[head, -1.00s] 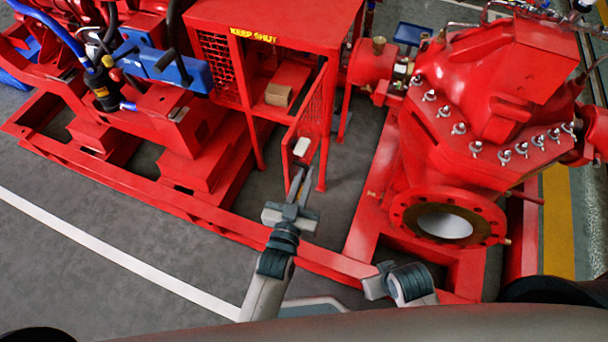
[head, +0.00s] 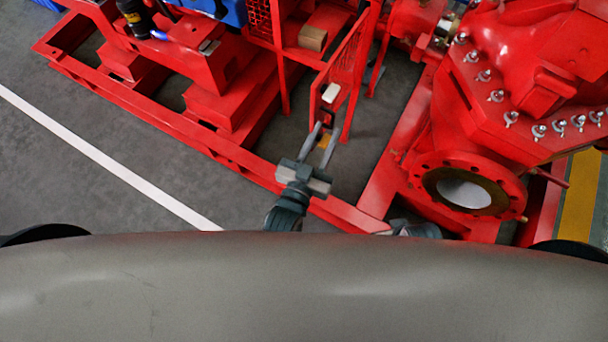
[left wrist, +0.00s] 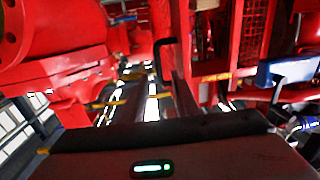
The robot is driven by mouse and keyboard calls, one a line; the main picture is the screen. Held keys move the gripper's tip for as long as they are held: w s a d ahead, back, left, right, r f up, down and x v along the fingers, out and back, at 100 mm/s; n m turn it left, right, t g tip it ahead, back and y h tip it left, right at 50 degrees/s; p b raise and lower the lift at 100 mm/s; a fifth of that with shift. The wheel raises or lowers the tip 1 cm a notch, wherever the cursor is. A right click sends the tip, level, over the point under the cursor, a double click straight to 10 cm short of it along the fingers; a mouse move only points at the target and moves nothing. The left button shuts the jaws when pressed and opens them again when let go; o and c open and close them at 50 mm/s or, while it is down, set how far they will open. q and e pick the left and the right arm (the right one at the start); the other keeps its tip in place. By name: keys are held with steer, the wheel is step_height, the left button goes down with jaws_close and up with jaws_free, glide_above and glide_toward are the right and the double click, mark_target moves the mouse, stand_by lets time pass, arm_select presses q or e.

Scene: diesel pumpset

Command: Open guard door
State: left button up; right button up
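A white piece (head: 331,92) sits near that edge. My left gripper (head: 322,138) is open at the lower free corner, its two fingers apart. I cannot tell whether they touch the door. In the left wrist view, a black hooked handle (left wrist: 165,58) shows just beyond the fingertips, near the gap between them. My right gripper is not in view; only part of my right arm shows.
The red base rail (head: 160,120) crosses in front of the cage. Grey floor (head: 70,180) is clear at the left.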

arm_select(q)
steer(key=v, duration=1.3)
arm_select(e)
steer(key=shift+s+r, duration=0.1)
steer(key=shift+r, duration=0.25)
arm_select(q)
steer(key=shift+s, duration=0.1)
